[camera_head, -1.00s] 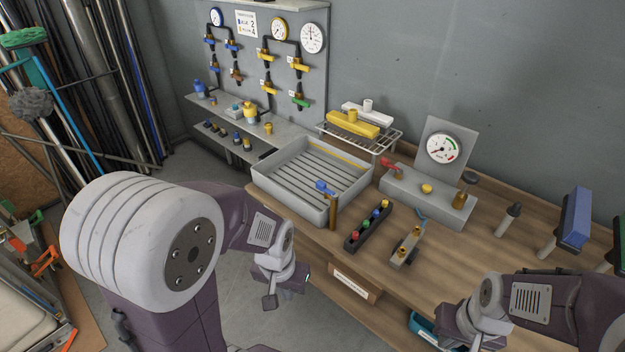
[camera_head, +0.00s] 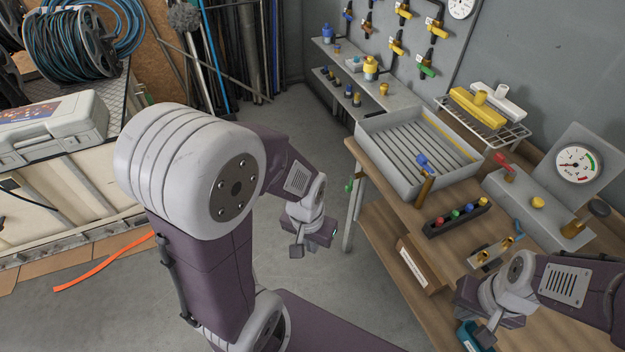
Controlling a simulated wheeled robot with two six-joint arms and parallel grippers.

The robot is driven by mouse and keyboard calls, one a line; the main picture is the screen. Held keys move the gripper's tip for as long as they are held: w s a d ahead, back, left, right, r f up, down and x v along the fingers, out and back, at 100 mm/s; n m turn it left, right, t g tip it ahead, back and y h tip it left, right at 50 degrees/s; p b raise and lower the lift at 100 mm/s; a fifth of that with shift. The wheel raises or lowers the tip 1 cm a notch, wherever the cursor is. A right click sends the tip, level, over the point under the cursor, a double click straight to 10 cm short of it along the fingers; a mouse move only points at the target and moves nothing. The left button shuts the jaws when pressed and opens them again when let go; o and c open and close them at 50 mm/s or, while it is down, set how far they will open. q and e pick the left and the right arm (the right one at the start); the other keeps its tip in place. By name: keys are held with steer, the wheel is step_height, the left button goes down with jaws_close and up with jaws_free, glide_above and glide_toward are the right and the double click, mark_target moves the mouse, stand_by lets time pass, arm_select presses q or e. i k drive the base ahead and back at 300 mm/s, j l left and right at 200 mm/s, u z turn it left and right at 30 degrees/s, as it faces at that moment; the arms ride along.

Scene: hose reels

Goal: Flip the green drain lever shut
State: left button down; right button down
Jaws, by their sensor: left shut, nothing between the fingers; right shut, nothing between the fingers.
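A small green lever (camera_head: 349,187) shows at the left end of the workbench, below the grey ribbed tray (camera_head: 372,142); it is too small to tell how its handle is turned. Another green-handled valve (camera_head: 427,70) is the lowest on the wall panel. My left gripper (camera_head: 297,250) is shut and empty, pointing down over the floor, left of the bench leg and apart from the green lever. My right gripper (camera_head: 486,336) is shut and empty near the bench's front edge, at the bottom right.
The wooden bench (camera_head: 400,205) carries a blue-handled tap (camera_head: 425,163), a block of coloured knobs (camera_head: 455,217) and a gauge block (camera_head: 535,207). A wall shelf (camera_head: 345,85) stands behind. Hose reels (camera_head: 70,42) and a grey case (camera_head: 50,130) are at left. The floor between is clear.

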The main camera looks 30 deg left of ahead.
mark_target(349, 189)
steer(key=u, duration=0.6)
steer(key=i+j+u, duration=0.3)
steer(key=i+j, duration=0.55)
steer(key=j, duration=0.15)
